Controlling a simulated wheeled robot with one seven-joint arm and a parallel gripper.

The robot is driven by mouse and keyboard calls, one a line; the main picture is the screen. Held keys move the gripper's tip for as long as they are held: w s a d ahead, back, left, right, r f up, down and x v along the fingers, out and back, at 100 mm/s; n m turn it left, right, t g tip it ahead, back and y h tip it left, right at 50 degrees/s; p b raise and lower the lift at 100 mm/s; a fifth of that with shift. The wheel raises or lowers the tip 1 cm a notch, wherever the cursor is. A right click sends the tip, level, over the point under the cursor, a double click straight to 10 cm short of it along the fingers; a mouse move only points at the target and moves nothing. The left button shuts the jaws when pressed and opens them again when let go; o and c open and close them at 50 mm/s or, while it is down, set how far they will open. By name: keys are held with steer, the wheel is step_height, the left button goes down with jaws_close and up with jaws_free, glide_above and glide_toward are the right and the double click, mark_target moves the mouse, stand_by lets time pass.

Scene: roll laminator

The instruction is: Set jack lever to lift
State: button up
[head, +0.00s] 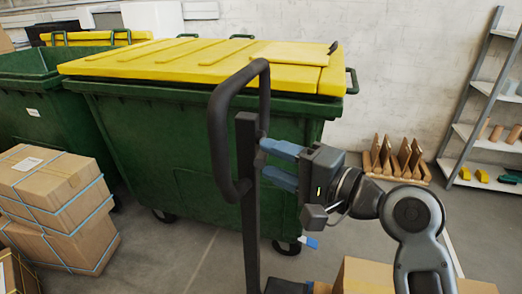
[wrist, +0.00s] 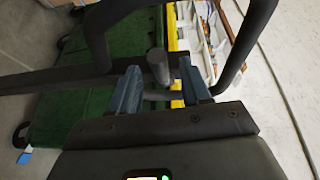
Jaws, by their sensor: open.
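The pallet jack's handle is a dark loop (head: 215,130) on an upright post (head: 249,225). In the wrist view the loop (wrist: 97,30) curves around the fingers and the post (wrist: 60,82) runs in from the left. A short grey lever (wrist: 158,66) with a rounded end shows between my fingertips. In the head view, the lever is hard to separate from the dark post and fingers. My gripper (head: 266,159) is open, its blue fingers reaching left to the post just below the loop's top right. In the wrist view my gripper (wrist: 160,72) straddles the lever; contact is unclear.
A green bin with a yellow lid (head: 190,60) stands close behind the handle. Strapped cartons (head: 50,190) are stacked at left. A carton (head: 365,275) sits low beneath my arm. A shelf rack (head: 480,145) stands at right by the wall.

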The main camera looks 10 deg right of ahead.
mark_target(262, 156)
steer(key=shift+x, duration=1.65)
jaws_close()
